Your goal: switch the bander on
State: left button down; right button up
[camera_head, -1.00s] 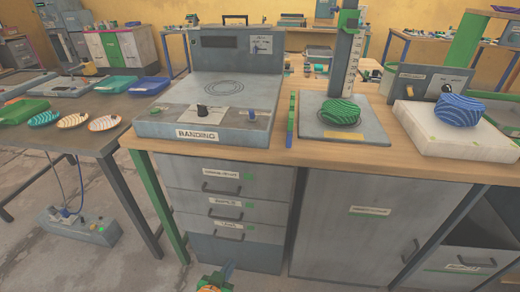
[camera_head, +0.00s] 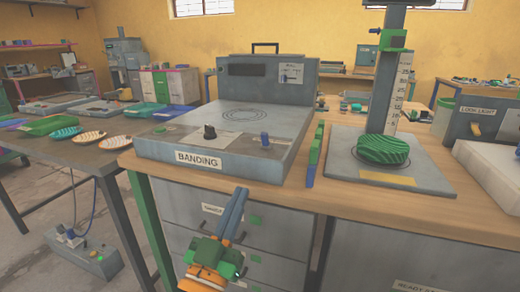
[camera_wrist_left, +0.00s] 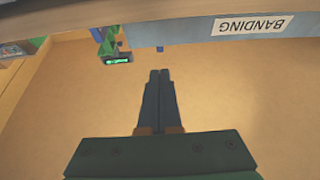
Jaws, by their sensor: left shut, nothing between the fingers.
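The bander (camera_head: 225,168) is a grey box labelled BANDING on a wooden-topped bench. Its top has a ringed plate, a black knob (camera_head: 210,132) and a small blue switch (camera_head: 265,139). Its raised back panel has a dark display (camera_head: 247,70) and a small labelled switch plate (camera_head: 291,73). My left gripper (camera_head: 241,193) is shut and empty, in front of the drawers and below the bander's front edge. In the left wrist view its fingers (camera_wrist_left: 159,73) lie together, apart from the bander's front face (camera_wrist_left: 215,38). My right gripper is not in view.
A gauge stand (camera_head: 383,95) with a green striped object (camera_head: 384,149) stands right of the bander. A green-and-blue strip (camera_head: 315,155) lies between them. A side table (camera_head: 90,157) at left holds striped dishes and trays. The bench edge lies above my gripper.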

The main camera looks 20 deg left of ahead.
aim_at(264, 138)
pick_arm(q)
jog(key=p+x, duration=0.1)
jog(key=x, duration=1.1)
jog(key=shift+w+r, duration=0.15)
jog(key=shift+w, duration=0.15)
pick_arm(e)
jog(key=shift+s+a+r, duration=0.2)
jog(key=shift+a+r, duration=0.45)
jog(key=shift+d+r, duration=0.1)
